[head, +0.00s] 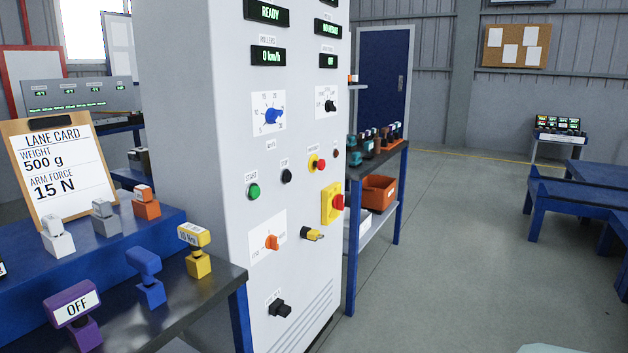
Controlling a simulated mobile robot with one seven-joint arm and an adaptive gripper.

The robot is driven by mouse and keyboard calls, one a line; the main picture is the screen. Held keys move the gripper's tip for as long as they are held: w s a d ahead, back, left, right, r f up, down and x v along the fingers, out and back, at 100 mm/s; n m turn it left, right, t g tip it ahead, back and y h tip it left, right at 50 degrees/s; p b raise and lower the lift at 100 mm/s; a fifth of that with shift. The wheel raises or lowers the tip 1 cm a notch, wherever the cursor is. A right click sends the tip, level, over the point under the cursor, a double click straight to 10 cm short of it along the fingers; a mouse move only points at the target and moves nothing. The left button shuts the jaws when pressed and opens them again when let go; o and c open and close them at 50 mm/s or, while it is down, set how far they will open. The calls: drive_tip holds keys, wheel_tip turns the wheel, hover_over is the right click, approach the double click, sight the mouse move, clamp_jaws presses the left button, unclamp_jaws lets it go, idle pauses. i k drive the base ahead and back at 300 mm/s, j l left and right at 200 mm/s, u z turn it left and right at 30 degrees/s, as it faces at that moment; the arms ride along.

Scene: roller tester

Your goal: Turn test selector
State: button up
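A tall grey control cabinet (215,200) stands in the middle of the head view. Its front carries several knobs: a blue knob (273,116) on a numbered dial, a black knob (330,106) on a white plate, an orange knob (271,242) on a white plate, a yellow-and-black switch (312,234) and a low black knob (280,309). The labels are too small for me to tell which is the test selector. The upper displays read "READY" (268,11) and "0 km/h" (268,56).
The front also has a green start button (253,191), a black stop button (287,176) and a red knob (337,203) on yellow. A dark bench (190,305) with small coloured blocks stands front left. A shelf table (403,170) stands behind the cabinet.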

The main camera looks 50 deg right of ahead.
sight(330, 106)
drive_tip(key=z, duration=1.2)
